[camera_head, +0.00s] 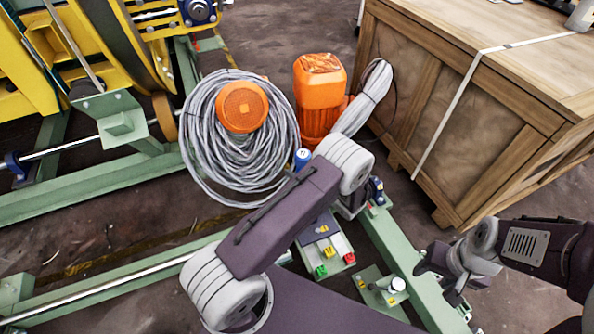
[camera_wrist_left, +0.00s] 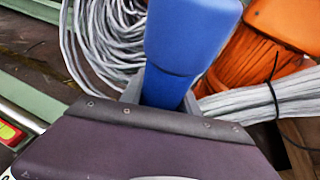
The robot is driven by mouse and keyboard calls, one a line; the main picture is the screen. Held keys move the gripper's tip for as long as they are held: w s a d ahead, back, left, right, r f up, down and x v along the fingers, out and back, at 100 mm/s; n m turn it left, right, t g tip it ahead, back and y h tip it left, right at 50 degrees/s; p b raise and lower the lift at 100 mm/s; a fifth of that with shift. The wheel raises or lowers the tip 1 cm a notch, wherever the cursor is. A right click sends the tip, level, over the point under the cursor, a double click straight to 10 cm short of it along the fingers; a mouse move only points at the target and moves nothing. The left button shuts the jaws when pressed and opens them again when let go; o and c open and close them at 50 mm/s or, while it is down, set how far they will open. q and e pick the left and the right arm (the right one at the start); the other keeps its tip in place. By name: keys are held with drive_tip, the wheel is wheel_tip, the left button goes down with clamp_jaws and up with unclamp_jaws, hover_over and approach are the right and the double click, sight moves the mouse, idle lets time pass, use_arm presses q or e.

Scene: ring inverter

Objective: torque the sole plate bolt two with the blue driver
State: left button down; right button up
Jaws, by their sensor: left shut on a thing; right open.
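The blue driver (camera_wrist_left: 190,45) stands out from my left gripper (camera_wrist_left: 160,98), which is shut on it, in the left wrist view. In the head view a blue round top (camera_head: 302,157), apparently the driver's, shows just behind my left arm; the rest of the driver and the left gripper are hidden by the arm. My right gripper (camera_head: 438,276) is open and empty beside the green frame at the lower right. A small green plate (camera_head: 372,292) with a pale cylinder lies on the frame. I cannot tell which bolt is bolt two.
An orange motor (camera_head: 320,90) and a grey cable coil (camera_head: 205,130) with an orange centre stand behind my left arm. A large wooden crate (camera_head: 480,110) is at the right. A box with coloured buttons (camera_head: 332,255) is close to my left arm.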

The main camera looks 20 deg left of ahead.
use_arm(q)
drive_tip(key=shift+f+b, duration=0.35)
drive_tip(key=shift+f, duration=0.1)
idle(0.3)
drive_tip(key=shift+f, duration=0.15)
idle(1.5)
drive_tip(key=shift+r+p, duration=2.35)
drive_tip(key=shift+r, duration=0.25)
